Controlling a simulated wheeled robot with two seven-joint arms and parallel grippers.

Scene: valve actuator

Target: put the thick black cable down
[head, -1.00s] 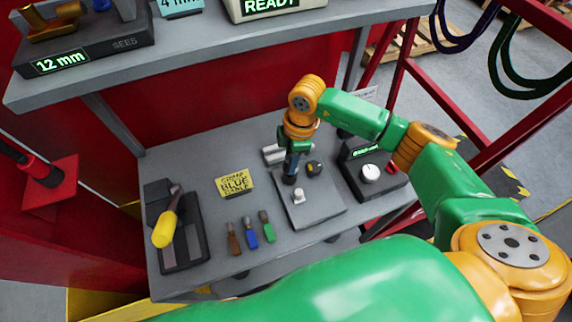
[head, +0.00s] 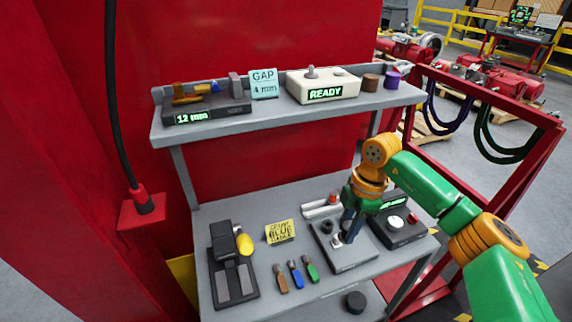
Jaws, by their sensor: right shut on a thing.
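A thick black cable (head: 112,90) hangs down at the left in front of the red wall. My left gripper is not in view.
The bench holds a black crimp tool with a yellow handle (head: 244,243), a yellow sign (head: 281,231), brown, blue and green cable stubs (head: 296,275), and a black box with a dial (head: 397,222). A shelf (head: 260,118) stands above. Cables hang on a red frame (head: 520,185).

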